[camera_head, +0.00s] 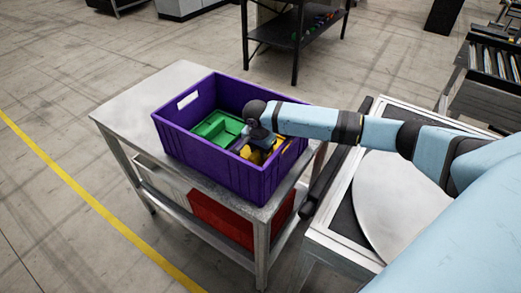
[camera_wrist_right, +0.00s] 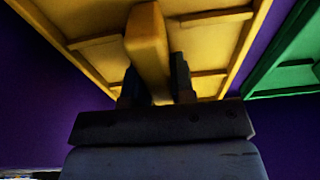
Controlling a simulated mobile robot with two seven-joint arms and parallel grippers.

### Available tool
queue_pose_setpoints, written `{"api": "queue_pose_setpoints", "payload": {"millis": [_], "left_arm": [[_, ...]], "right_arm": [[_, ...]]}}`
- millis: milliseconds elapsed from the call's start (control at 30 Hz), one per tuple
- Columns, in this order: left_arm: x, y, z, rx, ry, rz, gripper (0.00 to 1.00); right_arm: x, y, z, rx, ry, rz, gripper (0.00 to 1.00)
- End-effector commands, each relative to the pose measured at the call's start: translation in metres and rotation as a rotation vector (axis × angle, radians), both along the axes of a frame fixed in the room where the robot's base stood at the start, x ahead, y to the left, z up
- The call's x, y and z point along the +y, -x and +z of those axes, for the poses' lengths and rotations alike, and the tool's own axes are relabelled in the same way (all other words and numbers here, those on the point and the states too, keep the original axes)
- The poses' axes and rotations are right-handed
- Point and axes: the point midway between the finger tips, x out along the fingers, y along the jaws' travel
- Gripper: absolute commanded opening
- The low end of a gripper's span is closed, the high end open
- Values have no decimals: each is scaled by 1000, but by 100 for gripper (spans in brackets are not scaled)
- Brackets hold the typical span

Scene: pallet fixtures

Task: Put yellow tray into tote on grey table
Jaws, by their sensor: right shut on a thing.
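The purple tote (camera_head: 212,165) stands on the grey table (camera_head: 128,110). The yellow tray (camera_head: 259,157) is inside the tote's right part, mostly hidden by my right arm and the tote wall. My right gripper (camera_head: 258,141) reaches down into the tote. In the right wrist view the gripper (camera_wrist_right: 155,88) is shut on a raised yellow bar of the yellow tray (camera_wrist_right: 90,28), which fills the upper part of the view. Whether the tray touches the tote floor I cannot tell. My left gripper is out of view.
A green tray (camera_head: 218,128) lies in the tote's left part, and its edge shows beside the yellow tray in the right wrist view (camera_wrist_right: 290,65). A red bin (camera_head: 222,218) sits on the table's lower shelf. A white-topped stand (camera_head: 385,195) is at right.

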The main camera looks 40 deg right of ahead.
Motion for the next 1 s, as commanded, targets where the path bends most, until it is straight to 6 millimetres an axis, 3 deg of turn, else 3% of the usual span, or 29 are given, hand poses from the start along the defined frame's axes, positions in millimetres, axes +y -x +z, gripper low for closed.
{"api": "queue_pose_setpoints", "payload": {"millis": [33, 133, 467, 567, 1000], "left_arm": [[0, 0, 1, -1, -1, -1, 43], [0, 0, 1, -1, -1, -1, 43], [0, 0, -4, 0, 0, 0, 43], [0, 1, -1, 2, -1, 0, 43], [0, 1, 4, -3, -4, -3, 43]], "right_arm": [[0, 0, -1, 0, -1, 0, 28], [0, 0, -1, 0, 0, 0, 49], [-1, 0, 2, -2, 1, 0, 49], [1, 0, 15, -2, -1, 0, 49], [11, 4, 102, -1, -2, 0, 49]]}}
